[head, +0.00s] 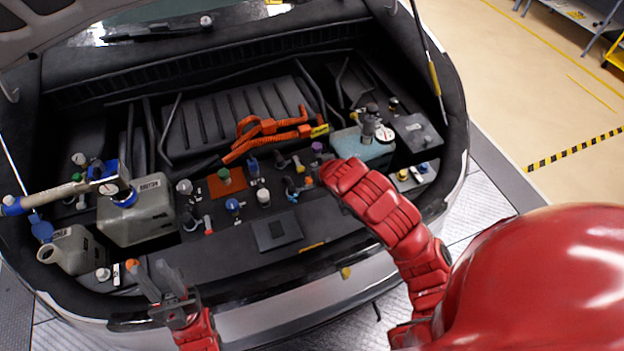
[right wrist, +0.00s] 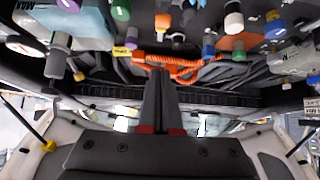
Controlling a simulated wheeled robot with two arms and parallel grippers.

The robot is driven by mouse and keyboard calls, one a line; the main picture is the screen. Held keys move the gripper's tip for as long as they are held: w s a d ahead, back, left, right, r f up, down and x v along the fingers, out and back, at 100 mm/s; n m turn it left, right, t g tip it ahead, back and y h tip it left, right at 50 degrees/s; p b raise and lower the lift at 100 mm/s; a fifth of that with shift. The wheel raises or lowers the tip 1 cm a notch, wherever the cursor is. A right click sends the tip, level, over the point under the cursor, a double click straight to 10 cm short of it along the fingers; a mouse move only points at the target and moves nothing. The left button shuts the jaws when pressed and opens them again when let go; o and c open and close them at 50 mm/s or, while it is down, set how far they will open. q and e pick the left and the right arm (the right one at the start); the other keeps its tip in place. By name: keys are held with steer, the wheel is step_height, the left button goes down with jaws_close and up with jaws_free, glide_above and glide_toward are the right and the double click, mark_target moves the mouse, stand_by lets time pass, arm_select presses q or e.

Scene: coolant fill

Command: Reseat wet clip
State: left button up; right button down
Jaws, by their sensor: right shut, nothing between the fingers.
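I cannot tell which small part in the engine bay is the wet clip. Several coloured caps and connectors stand along the bay's front, among them a green cap on an orange-brown plate (head: 226,182), a white cap (head: 263,196) and a purple cap (head: 317,147). My right arm reaches over the bay's front right; its gripper (right wrist: 158,75) is shut and empty, its fingers together in the right wrist view. In the head view its fingers are hard to tell from the dark parts. My left gripper (head: 152,270) is open and empty at the front left edge, fingers apart.
A grey coolant tank (head: 145,215) with a blue-collared hose and a grey jug (head: 75,252) stand at the left. Orange cables (head: 270,128) cross the middle. A pale blue reservoir (head: 362,148) is at the right. A strut (head: 433,75) props the lid at the right.

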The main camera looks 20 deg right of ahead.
steer(key=p, duration=0.3)
glide_above(309, 183)
steer(key=w, duration=0.1)
steer(key=f, duration=0.4)
steer(key=shift+w+d+f, duration=0.2)
steer(key=shift+d+f, duration=0.05)
steer(key=shift+d, duration=0.1)
steer(key=f, duration=0.1)
steer(key=s+f+p, duration=0.1)
steer(key=f, duration=0.1)
steer(key=shift+s, duration=0.15)
steer(key=shift+s+f, duration=0.2)
steer(key=shift+f, duration=0.25)
steer(key=shift+s+f+b, duration=0.15)
steer(key=shift+s+b, duration=0.1)
steer(key=shift+b, duration=0.1)
